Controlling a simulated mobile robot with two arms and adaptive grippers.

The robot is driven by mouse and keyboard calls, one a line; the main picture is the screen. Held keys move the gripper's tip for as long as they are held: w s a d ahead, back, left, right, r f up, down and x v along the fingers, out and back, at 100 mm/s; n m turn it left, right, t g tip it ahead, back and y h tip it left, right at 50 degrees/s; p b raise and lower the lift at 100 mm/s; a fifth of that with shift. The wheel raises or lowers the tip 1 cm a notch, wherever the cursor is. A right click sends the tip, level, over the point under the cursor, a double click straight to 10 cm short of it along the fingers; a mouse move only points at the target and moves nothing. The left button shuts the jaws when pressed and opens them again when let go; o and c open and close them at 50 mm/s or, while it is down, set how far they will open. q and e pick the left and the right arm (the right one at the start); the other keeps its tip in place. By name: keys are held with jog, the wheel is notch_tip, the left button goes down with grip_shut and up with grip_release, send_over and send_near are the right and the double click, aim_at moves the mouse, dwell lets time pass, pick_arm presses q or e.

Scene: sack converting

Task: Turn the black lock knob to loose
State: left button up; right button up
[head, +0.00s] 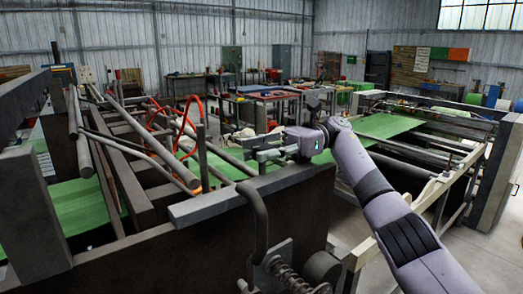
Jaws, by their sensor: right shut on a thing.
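My right gripper (262,149) is in the middle of the head view, at the end of my arm that comes in from the lower right. It is just above the dark side frame (240,193) of the machine. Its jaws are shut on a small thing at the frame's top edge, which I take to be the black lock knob. The knob is mostly hidden by the fingers and too small to make out, so its turn position cannot be told. My left gripper is not in view.
A green web (388,126) runs through the machine on both sides of the frame. A bent handle (258,220) and a spring (288,276) are in front. Workbenches (265,95) line the back.

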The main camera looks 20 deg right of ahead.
aim_at(262, 146)
jog(key=shift+f, duration=0.15)
jog(key=o, duration=1.2)
jog(key=shift+c, duration=0.2)
notch_tip(262, 146, up, 10)
jog(key=shift+r, duration=0.1)
